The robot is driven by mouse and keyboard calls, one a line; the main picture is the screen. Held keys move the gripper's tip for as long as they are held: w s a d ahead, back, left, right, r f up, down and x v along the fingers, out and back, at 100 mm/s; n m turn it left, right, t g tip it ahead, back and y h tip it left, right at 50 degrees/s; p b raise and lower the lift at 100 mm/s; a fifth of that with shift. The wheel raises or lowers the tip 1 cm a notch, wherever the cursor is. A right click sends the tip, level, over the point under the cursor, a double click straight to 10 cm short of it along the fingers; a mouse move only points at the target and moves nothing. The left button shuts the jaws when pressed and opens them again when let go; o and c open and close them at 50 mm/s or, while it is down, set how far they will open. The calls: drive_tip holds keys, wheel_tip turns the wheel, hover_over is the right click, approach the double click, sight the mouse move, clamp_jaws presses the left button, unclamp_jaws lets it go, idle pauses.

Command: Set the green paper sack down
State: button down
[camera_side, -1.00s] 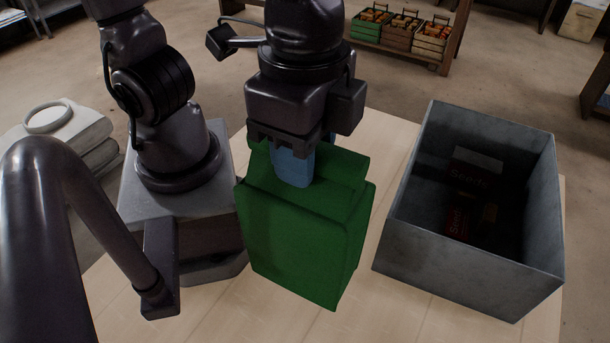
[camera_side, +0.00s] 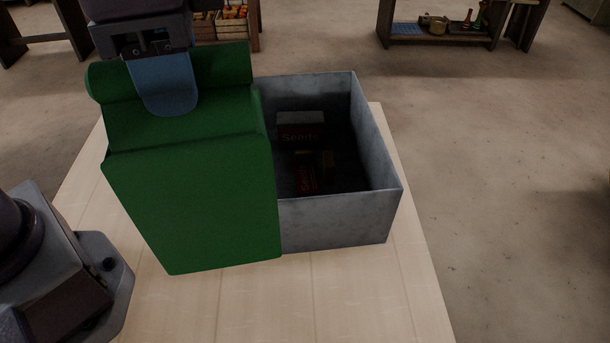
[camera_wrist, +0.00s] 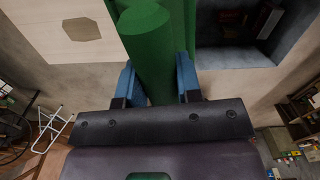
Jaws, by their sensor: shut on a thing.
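The green paper sack (camera_side: 195,195) is upright and large in the left half of the side view, in front of part of the grey box. My gripper (camera_side: 168,95) is at its top, with blue fingers shut on the sack's upper part. In the wrist view the sack's rounded green top (camera_wrist: 147,45) lies between the two blue fingers of my gripper (camera_wrist: 157,80). I cannot tell whether the sack's bottom touches the table. The gripper's far finger is hidden in the side view.
The open grey box (camera_side: 340,222) stands on the pale wooden table (camera_side: 350,295), right of the sack in the picture, with dark seed packets (camera_side: 300,135) inside. The table's front strip is bare. Shelves (camera_side: 440,38) stand far back.

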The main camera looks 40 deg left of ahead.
drive_tip(key=w+a+n, duration=0.3)
drive_tip(key=w+a, duration=0.1)
drive_tip(key=w, duration=0.7)
drive_tip(key=w+a+n, duration=0.3)
drive_tip(key=w, duration=0.9)
drive_tip(key=w+a+f+n, duration=0.1)
drive_tip(key=w+a+f, duration=0.25)
drive_tip(key=a, duration=0.35)
drive_tip(key=s+d+f+n, duration=0.35)
drive_tip(key=d+n, duration=0.35)
drive_tip(key=n, duration=0.7)
drive_tip(key=s+d+f+n, duration=0.3)
drive_tip(key=s+d+n, duration=0.25)
drive_tip(key=n, duration=0.75)
drive_tip(key=shift+w+d+f, duration=0.15)
drive_tip(key=shift+d+f, duration=0.05)
drive_tip(key=shift+f, duration=1.15)
drive_tip(key=shift+w+d+f, duration=0.15)
drive_tip(key=shift+f, duration=1.2)
